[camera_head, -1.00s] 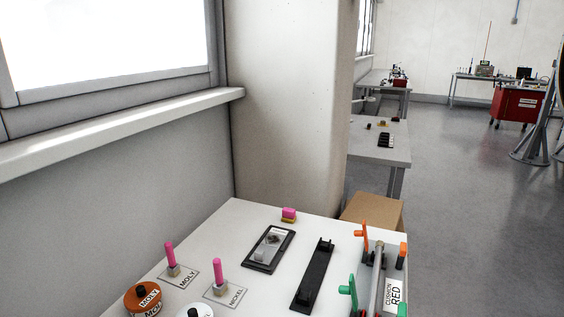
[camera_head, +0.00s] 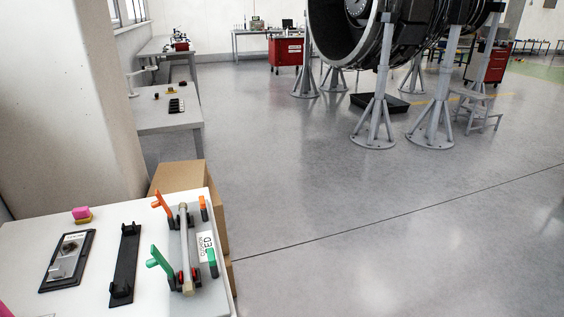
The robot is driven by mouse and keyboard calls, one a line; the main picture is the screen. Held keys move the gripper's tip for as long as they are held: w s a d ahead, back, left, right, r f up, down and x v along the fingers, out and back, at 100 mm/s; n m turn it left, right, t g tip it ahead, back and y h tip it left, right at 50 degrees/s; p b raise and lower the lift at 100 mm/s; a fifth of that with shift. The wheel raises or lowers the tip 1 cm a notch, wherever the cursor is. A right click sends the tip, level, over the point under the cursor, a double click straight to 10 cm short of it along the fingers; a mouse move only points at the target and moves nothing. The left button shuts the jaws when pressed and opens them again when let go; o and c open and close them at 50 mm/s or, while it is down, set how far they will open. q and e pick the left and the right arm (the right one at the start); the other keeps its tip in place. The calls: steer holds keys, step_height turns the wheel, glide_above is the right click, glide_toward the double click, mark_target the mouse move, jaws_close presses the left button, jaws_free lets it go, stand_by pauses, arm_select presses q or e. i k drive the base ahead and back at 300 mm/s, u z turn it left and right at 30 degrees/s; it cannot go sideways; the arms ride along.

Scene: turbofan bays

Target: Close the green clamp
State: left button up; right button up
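The green clamp's handle (camera_head: 160,261) is at the near end of a clamp fixture on the white table, lower left in the head view. The handle is raised and leans up to the left, not lying flat. A second green piece (camera_head: 211,256) stands at the fixture's right side. A grey rod (camera_head: 185,240) lies lengthwise along the fixture. The orange clamp's handle (camera_head: 162,206) is at the far end and is raised as well, with another orange piece (camera_head: 203,202) opposite it. Neither of my grippers is in view.
The table (camera_head: 25,245) also holds a black bracket (camera_head: 124,265), a black-framed tray (camera_head: 50,283) and a pink-topped block (camera_head: 82,214). A cardboard box (camera_head: 178,177) stands behind the table. Open floor (camera_head: 330,220) lies to the right, with an engine on stands (camera_head: 375,120) beyond.

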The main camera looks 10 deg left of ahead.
mark_target(157, 259)
steer(key=k, duration=1)
steer(key=u, duration=1.5)
steer(key=i, duration=0.8)
steer(key=z, duration=0.95)
